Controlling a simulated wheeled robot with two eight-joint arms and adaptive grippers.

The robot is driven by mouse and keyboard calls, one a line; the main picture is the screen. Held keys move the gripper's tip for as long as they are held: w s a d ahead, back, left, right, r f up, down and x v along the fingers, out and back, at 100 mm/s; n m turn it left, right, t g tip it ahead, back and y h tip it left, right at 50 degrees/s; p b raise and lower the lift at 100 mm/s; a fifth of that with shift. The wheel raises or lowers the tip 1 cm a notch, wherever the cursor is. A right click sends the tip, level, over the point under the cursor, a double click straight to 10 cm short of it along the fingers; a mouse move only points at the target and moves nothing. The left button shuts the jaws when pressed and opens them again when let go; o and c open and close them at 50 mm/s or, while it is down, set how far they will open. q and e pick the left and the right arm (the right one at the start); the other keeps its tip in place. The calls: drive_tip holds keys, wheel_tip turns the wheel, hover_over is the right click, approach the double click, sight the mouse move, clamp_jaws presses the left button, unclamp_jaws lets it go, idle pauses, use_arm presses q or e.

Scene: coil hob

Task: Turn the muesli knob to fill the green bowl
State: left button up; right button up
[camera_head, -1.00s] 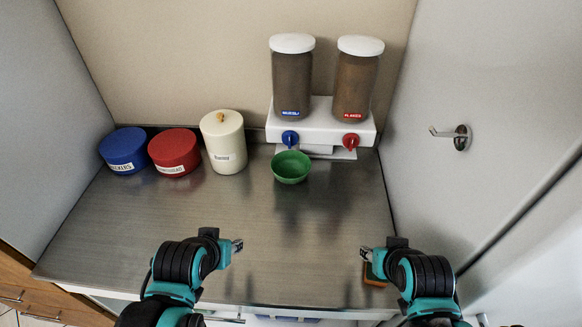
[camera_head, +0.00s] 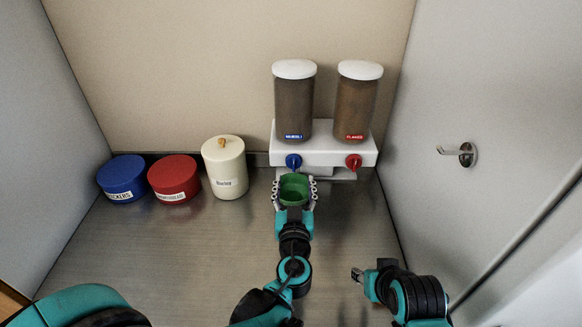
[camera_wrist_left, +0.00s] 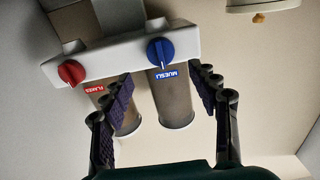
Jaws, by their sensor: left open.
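The green bowl (camera_head: 293,189) stands on the counter below the dispenser. In the head view it shows between the spread fingers of my left gripper (camera_head: 295,183); I cannot tell whether they touch it. The blue muesli knob (camera_head: 293,161) is on the dispenser front, just beyond the left fingertips. In the left wrist view, which looks upside down, the knob (camera_wrist_left: 160,51) lies ahead, between and beyond the open fingers. The muesli container (camera_head: 294,105) stands above it. My right gripper (camera_head: 357,275) is empty over the front right counter.
The red flakes knob (camera_head: 354,161) is right of the muesli knob on the white dispenser (camera_head: 325,150). A cream jar (camera_head: 225,168), a red tin (camera_head: 174,179) and a blue tin (camera_head: 122,179) stand left. A hook (camera_head: 465,153) is on the right wall. The middle-left counter is clear.

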sight(294, 165)
use_arm(q)
drive_tip(key=w+b, duration=0.1)
drive_tip(key=w, duration=0.6)
drive_tip(key=shift+w, duration=0.1)
drive_tip(key=shift+a, duration=0.1)
drive_tip(key=c, duration=1.1)
